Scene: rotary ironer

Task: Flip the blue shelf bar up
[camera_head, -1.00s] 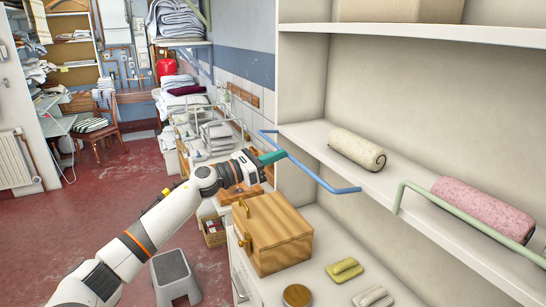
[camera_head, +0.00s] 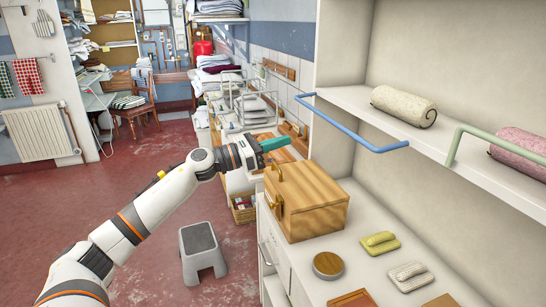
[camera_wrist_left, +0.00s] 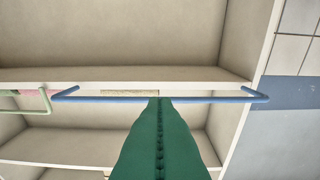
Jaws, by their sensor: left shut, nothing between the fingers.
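The blue shelf bar (camera_head: 352,132) is a bent blue rail at the front edge of the white shelf (camera_head: 349,98), at the middle right of the head view. In the left wrist view the blue bar (camera_wrist_left: 205,99) runs across, just past the fingertips. My left gripper (camera_head: 288,141) has teal fingers, shut and empty, left of the bar and lower in the head view. In the wrist view its green fingers (camera_wrist_left: 159,102) point up at the bar's middle. I cannot tell whether they touch it. My right gripper is out of view.
A rolled beige towel (camera_head: 404,105) lies on the shelf behind the bar. A green bar (camera_head: 500,137) and a pink roll (camera_head: 521,147) are to its right. A wooden box (camera_head: 306,207) stands on the counter below. A grey stool (camera_head: 202,250) stands on the floor.

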